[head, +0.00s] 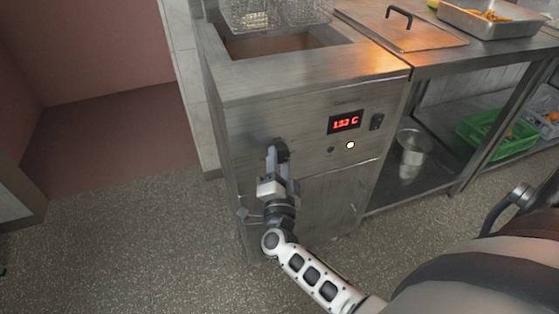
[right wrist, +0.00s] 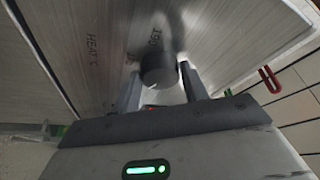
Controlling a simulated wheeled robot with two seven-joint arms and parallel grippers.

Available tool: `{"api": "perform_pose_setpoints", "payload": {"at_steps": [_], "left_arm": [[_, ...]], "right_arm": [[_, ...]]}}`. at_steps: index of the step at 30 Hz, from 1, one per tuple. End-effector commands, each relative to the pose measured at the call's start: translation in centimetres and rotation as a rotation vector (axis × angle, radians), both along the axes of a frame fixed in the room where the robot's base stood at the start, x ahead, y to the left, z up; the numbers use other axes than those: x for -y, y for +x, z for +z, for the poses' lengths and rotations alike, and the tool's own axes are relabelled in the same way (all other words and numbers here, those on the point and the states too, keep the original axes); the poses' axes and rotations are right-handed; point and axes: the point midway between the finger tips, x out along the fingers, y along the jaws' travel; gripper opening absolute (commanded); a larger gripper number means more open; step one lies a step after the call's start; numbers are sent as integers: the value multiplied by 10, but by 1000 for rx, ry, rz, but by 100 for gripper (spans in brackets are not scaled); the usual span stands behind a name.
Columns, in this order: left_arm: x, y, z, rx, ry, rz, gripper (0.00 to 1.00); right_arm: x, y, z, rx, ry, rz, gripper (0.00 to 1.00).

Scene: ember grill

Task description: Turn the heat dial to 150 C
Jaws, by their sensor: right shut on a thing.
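The heat dial (head: 281,147) is a dark round knob on the front of the steel fryer cabinet (head: 300,88), left of the display. My right gripper (head: 279,160) reaches up to the dial from below and is shut on it, covering part of it. In the right wrist view the dial (right wrist: 158,69) sits between the two fingers, with "HEAT" and "190" marked on the panel near it. The red display (head: 345,122) appears to read 133 C. My left gripper is not in view.
A black switch (head: 376,122) is right of the display, with a lit white lamp (head: 350,145) below it. Fryer baskets (head: 250,14) hang above. A steel pot (head: 412,146) and green crate (head: 497,133) stand on the right shelf. The floor at left is clear.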

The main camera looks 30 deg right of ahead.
Motion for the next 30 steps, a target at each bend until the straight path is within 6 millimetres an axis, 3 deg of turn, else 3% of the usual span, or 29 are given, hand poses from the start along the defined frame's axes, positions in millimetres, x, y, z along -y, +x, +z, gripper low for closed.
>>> {"api": "perform_pose_setpoints", "payload": {"at_steps": [20,21,22,30], "left_arm": [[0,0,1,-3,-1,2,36],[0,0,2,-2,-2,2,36],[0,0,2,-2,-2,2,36],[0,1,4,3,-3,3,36]], "right_arm": [[1,0,1,14,54,-4,21],[1,0,1,14,53,-4,55],[1,0,1,15,52,-4,63],[1,0,1,14,51,-2,65]]}}
